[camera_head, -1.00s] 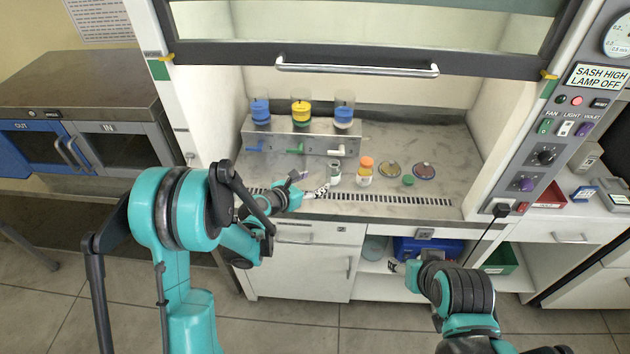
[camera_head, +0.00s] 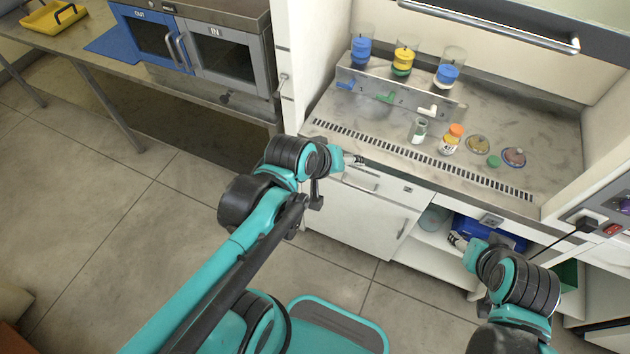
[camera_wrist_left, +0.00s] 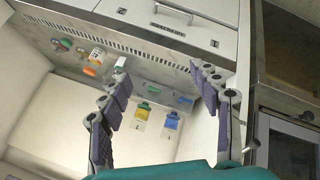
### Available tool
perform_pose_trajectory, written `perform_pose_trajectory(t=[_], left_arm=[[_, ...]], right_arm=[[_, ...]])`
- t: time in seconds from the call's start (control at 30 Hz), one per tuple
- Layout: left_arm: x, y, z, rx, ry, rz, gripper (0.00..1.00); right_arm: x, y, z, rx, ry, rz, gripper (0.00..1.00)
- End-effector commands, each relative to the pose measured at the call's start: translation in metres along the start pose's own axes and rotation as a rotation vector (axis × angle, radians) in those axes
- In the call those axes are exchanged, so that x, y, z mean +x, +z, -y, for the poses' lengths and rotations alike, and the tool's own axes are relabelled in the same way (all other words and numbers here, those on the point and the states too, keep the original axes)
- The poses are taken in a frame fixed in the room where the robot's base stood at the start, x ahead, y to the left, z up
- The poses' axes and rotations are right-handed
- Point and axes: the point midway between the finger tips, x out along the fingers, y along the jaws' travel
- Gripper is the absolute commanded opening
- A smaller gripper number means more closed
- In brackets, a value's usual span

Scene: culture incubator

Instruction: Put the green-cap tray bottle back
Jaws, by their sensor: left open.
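An orange-cap bottle (camera_head: 452,138) stands between the clear bottle and that cap. In the left wrist view, the clear bottle (camera_wrist_left: 122,64) and orange-cap bottle (camera_wrist_left: 96,57) lie beyond the fingers. My left gripper (camera_wrist_left: 158,75) is open and empty; in the head view (camera_head: 360,160) it is at the worktop's front edge, left of the bottles. My right gripper (camera_head: 456,241) is low before the cabinet; its fingers are too small to judge.
A valve rack (camera_head: 360,88) with blue and yellow filter cups stands at the back of the worktop (camera_head: 550,120). A yellow tray (camera_head: 53,16) sits on the far-left bench. Incubator doors (camera_head: 230,55) are shut.

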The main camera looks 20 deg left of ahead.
Motion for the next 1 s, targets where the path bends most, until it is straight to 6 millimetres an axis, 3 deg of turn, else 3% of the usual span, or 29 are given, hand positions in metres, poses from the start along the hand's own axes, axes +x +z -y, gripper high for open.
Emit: perform_pose_trajectory(t=[0.1, 0.3, 1.0], left_arm=[[-0.022, 0.021, 0.028, 0.263, -0.077, 0.001, 0.63], [-0.038, 0.036, 0.051, 0.492, -0.144, 0.014, 0.63], [-0.039, 0.036, 0.053, 0.514, -0.15, 0.016, 0.63]], right_arm=[[0.0, 0.0, 0.0, 0.0, 0.0, 0.0, 0.56], [0.0, 0.0, 0.0, 0.0, 0.0, 0.0, 0.56], [0.0, 0.0, 0.0, 0.0, 0.0, 0.0, 0.56]])
